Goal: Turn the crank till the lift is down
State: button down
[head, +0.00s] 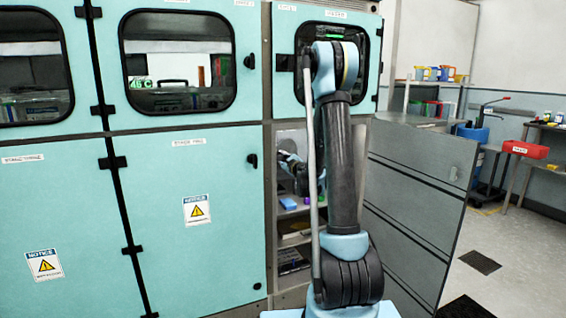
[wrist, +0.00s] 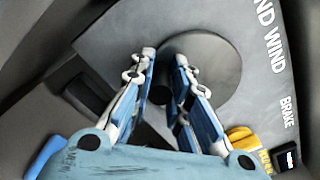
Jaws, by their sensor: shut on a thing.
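In the wrist view, a round grey disc (wrist: 215,70) sits on a grey panel (wrist: 120,40) whose lettering includes "ND WIND" and "BRAKE". A dark round knob (wrist: 160,94), which looks like the crank's handle, shows between the fingers at the disc's left edge. My gripper (wrist: 165,57) has its two blue fingers on either side of this knob and is shut on it. In the head view my gripper (head: 290,162) is small, at the open cabinet bay behind my arm. The crank is hidden there. I cannot make out the lift or its height.
An open grey door (head: 415,190) stands right of the bay. Shelves (head: 292,238) with small items lie below my gripper. A yellow part (wrist: 243,140) and a small black switch (wrist: 287,158) are at the panel's lower right. Floor at far right is partly clear.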

jog(key=shift+a, duration=0.1)
dwell(0.8)
jog(key=c, duration=1.5)
grip_release()
jog(key=v, duration=1.2)
